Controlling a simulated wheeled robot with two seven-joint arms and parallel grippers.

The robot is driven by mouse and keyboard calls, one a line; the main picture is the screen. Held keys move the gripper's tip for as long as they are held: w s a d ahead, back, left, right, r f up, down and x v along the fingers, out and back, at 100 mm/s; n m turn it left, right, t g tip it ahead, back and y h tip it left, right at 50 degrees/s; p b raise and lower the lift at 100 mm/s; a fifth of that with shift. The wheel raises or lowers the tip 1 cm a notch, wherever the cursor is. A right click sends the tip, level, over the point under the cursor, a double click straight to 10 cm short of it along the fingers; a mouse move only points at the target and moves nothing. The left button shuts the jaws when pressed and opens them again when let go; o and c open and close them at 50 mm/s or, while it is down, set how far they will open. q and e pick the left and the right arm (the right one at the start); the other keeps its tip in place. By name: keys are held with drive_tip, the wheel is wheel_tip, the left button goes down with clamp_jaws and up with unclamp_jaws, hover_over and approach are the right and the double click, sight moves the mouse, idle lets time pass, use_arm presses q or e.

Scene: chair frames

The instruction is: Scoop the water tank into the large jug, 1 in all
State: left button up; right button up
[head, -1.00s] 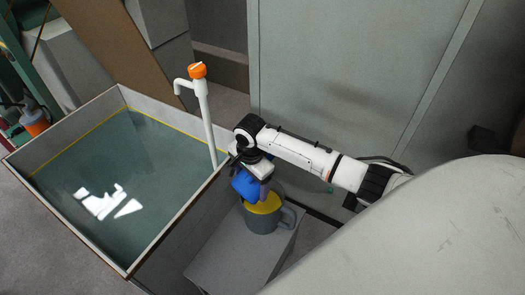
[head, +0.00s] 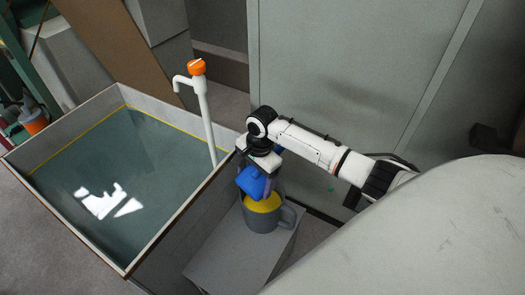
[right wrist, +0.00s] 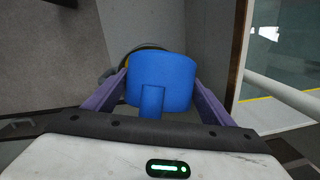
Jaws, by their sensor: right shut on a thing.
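A blue scoop (head: 251,181) is held by my right gripper (head: 256,185), whose purple fingers are shut on it. In the right wrist view the scoop (right wrist: 162,80) sits between the two fingers, its stub handle toward me. The scoop is over the left rim of the large grey jug (head: 262,220), which shows yellow at its top and has a handle on the right. I cannot tell whether the scoop touches the jug or what it contains. The water tank (head: 190,213) is left of the jug and holds greenish water. My left gripper is not in view.
The jug stands on a grey block (head: 225,255) against the tank's right wall. A white pipe with an orange top (head: 197,68) rises at the tank's far right corner. A tall grey cabinet (head: 340,80) stands behind. A brown panel (head: 115,45) is at the back left.

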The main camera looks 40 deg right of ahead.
drive_tip(key=shift+d+f, duration=0.2)
drive_tip(key=shift+d, duration=0.05)
drive_tip(key=shift+r, duration=0.1)
drive_tip(key=shift+s+a+p, duration=0.2)
drive_tip(key=shift+a+p, duration=0.3)
drive_tip(key=shift+p, duration=0.05)
drive_tip(key=shift+s+a+p, duration=0.2)
drive_tip(key=shift+a+p, duration=0.35)
